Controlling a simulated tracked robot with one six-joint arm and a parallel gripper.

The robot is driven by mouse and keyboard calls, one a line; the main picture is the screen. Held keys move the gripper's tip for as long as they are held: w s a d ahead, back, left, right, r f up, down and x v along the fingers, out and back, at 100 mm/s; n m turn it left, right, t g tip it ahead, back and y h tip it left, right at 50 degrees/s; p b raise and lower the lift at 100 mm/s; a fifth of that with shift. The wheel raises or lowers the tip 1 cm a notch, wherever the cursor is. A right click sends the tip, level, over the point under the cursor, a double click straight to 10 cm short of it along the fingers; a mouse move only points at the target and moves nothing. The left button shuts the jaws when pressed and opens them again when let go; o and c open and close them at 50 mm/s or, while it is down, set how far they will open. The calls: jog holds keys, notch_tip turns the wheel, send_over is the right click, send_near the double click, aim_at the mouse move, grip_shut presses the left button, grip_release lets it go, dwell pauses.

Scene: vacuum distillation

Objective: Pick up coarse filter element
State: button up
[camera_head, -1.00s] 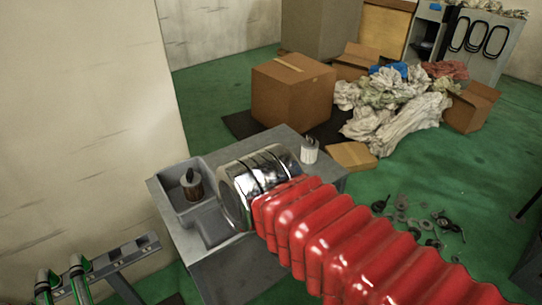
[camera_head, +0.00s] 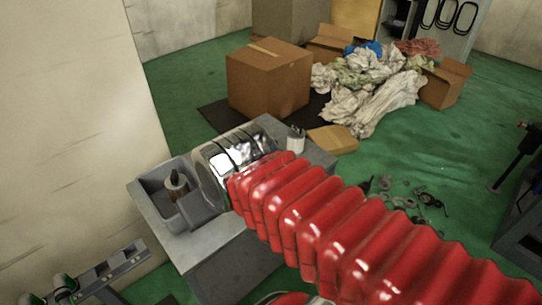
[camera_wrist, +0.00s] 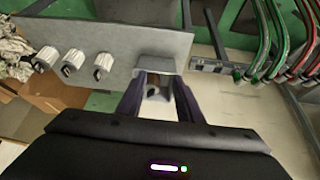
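A small cylinder with a dark top and a brownish lower body (camera_head: 176,186) stands in the grey open bin (camera_head: 143,190) at the left end of the table. A white cylinder (camera_head: 296,138) stands on the table's far right side. Several white cylinders, one of them here (camera_wrist: 104,64), show on the tabletop in the wrist view. I cannot tell which is the coarse filter element. My gripper (camera_wrist: 160,82) is open, its two dark fingers apart near the bin (camera_wrist: 157,64). Something small and grey shows between or beyond them; I cannot tell what. My chrome wrist hides part of the table in the head view.
The grey table (camera_head: 215,252) stands near the pale wall (camera_head: 65,130). Cardboard boxes (camera_head: 268,82) and a heap of cloths (camera_head: 365,90) lie behind it. Loose small parts (camera_head: 410,195) lie on the green floor at right. A rack with coloured hoses (camera_wrist: 285,45) is at the side.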

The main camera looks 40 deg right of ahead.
jog(key=w+d+r+m+t+h, duration=0.1)
jog(key=w+d+h, duration=0.1)
jog(key=w+d, duration=0.55)
jog(key=w+d+t+h, duration=0.2)
jog(key=w+d, duration=0.2)
jog(key=d, duration=0.7)
jog(key=w+d+r+m+t+h, duration=0.1)
jog(key=w+d+h, duration=0.1)
jog(key=w+d, duration=0.5)
jog(key=d+f+n+t+y, duration=0.2)
jog(key=d+f, duration=0.3)
jog(key=d, duration=0.4)
jog(key=y, duration=0.5)
send_near(273, 140)
jog(key=s, duration=0.3)
jog(key=shift+w+a+r, duration=0.1)
jog(key=shift+a+r, duration=0.05)
jog(key=shift+r, duration=0.35)
jog(key=shift+w+n, duration=0.1)
jog(key=shift+n, duration=0.2)
jog(key=shift+h, duration=0.3)
jog(key=x, duration=0.8)
jog(key=shift+w, duration=0.25)
